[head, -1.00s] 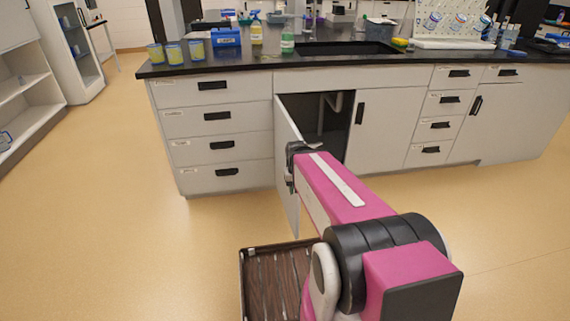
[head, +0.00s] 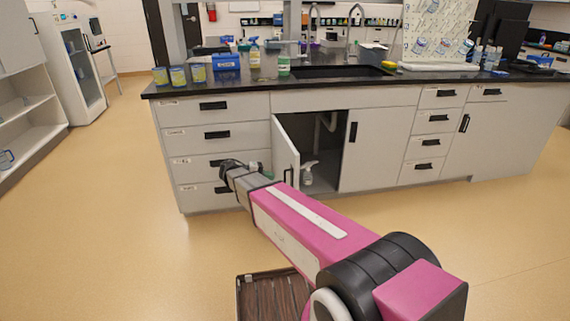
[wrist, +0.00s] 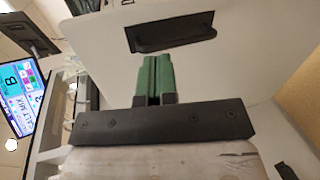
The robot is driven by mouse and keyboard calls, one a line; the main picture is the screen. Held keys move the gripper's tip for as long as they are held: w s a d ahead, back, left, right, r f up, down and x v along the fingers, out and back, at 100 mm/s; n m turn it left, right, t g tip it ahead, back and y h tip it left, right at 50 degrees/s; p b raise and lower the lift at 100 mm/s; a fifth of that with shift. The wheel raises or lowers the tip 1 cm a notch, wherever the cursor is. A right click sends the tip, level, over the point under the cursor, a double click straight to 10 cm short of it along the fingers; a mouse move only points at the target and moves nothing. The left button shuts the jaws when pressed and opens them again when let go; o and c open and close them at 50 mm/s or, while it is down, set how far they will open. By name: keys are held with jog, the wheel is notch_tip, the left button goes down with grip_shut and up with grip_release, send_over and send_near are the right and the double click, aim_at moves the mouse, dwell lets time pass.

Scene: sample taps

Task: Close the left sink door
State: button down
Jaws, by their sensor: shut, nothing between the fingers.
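The left sink door (head: 285,143) stands open in the head view, swung out from the cabinet under the sink. Its black handle (head: 288,176) is near its free edge; my arm hides the lower part. My gripper (head: 265,171) is left of the door, on its outer side, fingers pointing at it. In the wrist view my green fingers (wrist: 155,78) are shut together and empty. The white door panel (wrist: 225,65) and its handle (wrist: 172,32) lie just ahead of them. I cannot tell whether the fingertips touch the panel.
The open cabinet holds a white spray bottle (head: 309,172) and a pipe. The right sink door (head: 375,150) is closed. A drawer stack (head: 215,135) stands close behind my gripper on the left. The black counter (head: 220,87) carries cans and bottles. The floor (head: 110,200) at left is clear.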

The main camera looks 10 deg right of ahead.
aim_at(291, 161)
jog(key=w+a+r+t+h, duration=0.1)
jog(key=w+a+r+h, duration=0.25)
jog(key=a, duration=0.25)
jog(key=shift+m, duration=0.4)
jog(key=d, duration=0.9)
jog(key=w+d, duration=0.1)
jog(key=d, duration=0.3)
jog(key=shift+w+d+f, duration=0.1)
jog(key=shift+d, duration=0.3)
jog(key=shift+d, duration=0.15)
